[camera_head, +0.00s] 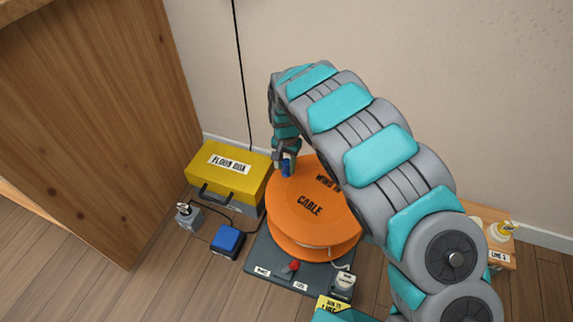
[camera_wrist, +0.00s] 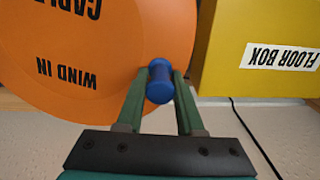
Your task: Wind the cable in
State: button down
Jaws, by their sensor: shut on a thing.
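A thin pale strip of cable (camera_head: 318,250) shows at the reel's lower edge. A blue crank knob (camera_head: 285,166) stands near the reel's far left rim; it also shows in the wrist view (camera_wrist: 160,82). My gripper (camera_head: 282,160) comes down from above, with its green fingers (camera_wrist: 160,95) on both sides of the knob, shut on it. My arm hides the reel's right side.
A yellow floor box (camera_head: 228,175) stands close left of the reel. A blue box (camera_head: 228,239) and a small grey box (camera_head: 187,214) sit on the floor before it. A red lever (camera_head: 292,267) is on the base plate. A wooden cabinet (camera_head: 95,120) stands at left.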

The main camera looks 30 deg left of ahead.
aim_at(280, 183)
dwell(0.7)
jog(key=s+n+p, duration=0.2)
jog(key=s, duration=0.1)
jog(key=shift+s+a+r+n, duration=0.15)
jog(key=shift+r+n, duration=0.05)
jog(key=shift+n, duration=0.1)
jog(key=shift+s+f, duration=0.15)
jog(key=shift+s, duration=0.45)
jog(key=c, duration=0.7)
grip_release()
